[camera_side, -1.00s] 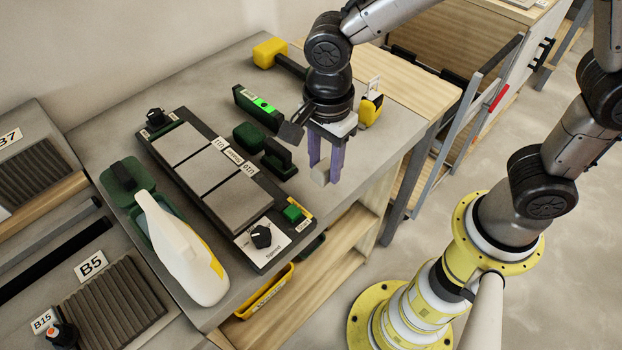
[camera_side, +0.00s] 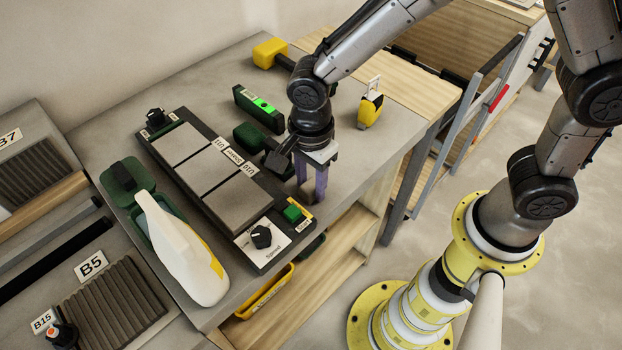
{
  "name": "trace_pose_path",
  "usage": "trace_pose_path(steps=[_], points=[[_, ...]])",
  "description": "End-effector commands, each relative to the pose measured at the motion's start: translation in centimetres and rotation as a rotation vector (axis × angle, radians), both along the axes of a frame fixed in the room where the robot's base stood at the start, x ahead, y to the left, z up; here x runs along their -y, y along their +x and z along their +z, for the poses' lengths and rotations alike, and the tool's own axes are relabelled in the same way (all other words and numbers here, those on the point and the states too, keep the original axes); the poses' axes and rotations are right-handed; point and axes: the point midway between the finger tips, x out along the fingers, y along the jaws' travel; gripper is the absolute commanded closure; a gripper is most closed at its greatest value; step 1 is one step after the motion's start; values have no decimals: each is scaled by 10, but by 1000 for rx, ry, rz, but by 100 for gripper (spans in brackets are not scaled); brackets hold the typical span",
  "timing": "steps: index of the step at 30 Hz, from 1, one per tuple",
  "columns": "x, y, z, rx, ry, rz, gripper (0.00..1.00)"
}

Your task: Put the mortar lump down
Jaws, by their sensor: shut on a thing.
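My gripper (camera_side: 311,188) has purple fingers and points down over the right part of the grey bench, just right of the tile board (camera_side: 220,190). It is shut on the mortar lump, a small pale block. The lump is largely hidden between the fingers now, and I cannot tell whether it touches the bench. The board carries several grey tiles in a row, with labels along its right edge and a black knob (camera_side: 261,237) and a green button (camera_side: 292,213) at its near end.
A green-handled tool (camera_side: 250,137) lies close left of my gripper. Behind are a level with a green light (camera_side: 258,108), a yellow-headed mallet (camera_side: 270,52) and a yellow tape measure (camera_side: 370,109). A white bottle (camera_side: 182,250) lies front left. Bench right of my gripper is clear.

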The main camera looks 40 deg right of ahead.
Motion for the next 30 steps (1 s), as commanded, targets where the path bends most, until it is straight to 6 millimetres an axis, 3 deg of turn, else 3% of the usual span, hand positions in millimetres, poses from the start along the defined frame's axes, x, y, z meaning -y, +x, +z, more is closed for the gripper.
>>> trace_pose_path(steps=[1,5,17,30], points=[[0,0,0,0,0,0,52],[0,0,0,0,0,0,29],[0,0,6,1,1,0,27],[-1,1,88,5,3,0,27]])
